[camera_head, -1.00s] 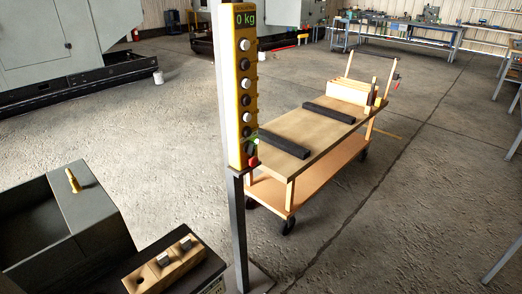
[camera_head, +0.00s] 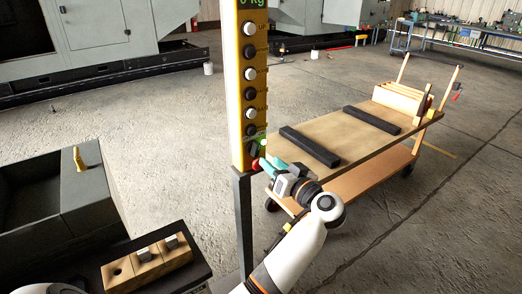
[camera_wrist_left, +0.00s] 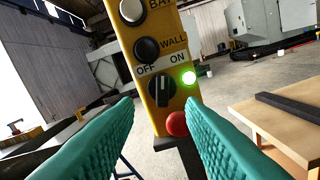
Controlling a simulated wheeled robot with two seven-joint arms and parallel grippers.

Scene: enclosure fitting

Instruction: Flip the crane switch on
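The yellow crane control panel (camera_head: 240,90) stands upright on a grey post. Its black rotary switch (camera_wrist_left: 161,90) is near the bottom, under the OFF and ON labels. The knob's grip looks about upright; I cannot tell its exact setting. A green lamp (camera_wrist_left: 188,78) beside ON is lit. A red button (camera_wrist_left: 177,124) sits just below the switch. My left gripper (camera_head: 268,166) is at the panel's lower end. In the left wrist view its teal fingers (camera_wrist_left: 160,125) are spread and empty, with the switch ahead between them, apparently untouched. My right gripper is out of view.
A wooden cart (camera_head: 350,135) with two dark bars stands right of the panel. A grey bin (camera_head: 35,195) and a wooden block with metal pieces (camera_head: 148,263) are at the lower left. Open concrete floor lies around them.

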